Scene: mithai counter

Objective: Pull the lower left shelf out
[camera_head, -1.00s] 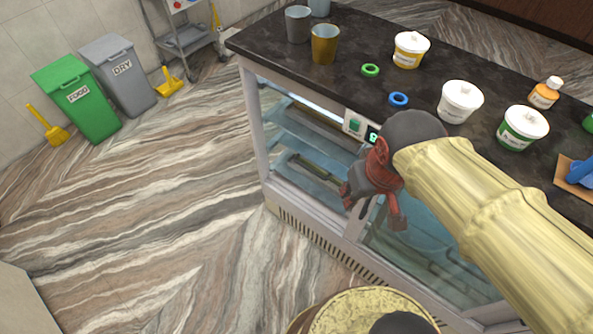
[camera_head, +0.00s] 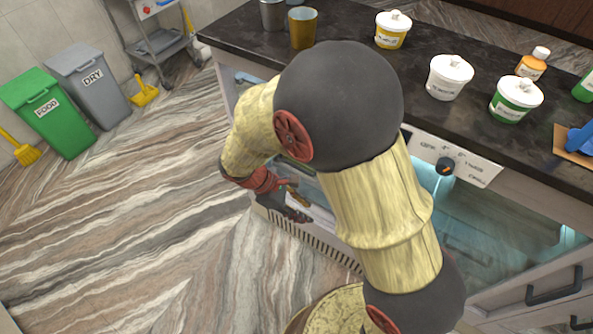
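The glass-fronted counter cabinet (camera_head: 311,238) stands in the middle, its vent grille along the bottom. My arm crosses in front of its left compartment and hides most of the shelves there, including nearly all of the lower left shelf. My gripper (camera_head: 296,200), dark with red parts, is low at the front of the left compartment, just above the vent grille. Its fingers are small and partly covered by my own wrist, so I cannot tell whether they are open, shut or touching the shelf.
The dark countertop (camera_head: 236,36) carries a brown cup (camera_head: 303,28), a yellow-label tub (camera_head: 392,31), a white tub (camera_head: 449,77) and a green-label tub (camera_head: 515,99). Drawers with dark handles (camera_head: 553,288) are at lower right. Green (camera_head: 50,112) and grey (camera_head: 91,85) bins stand left; the floor between is clear.

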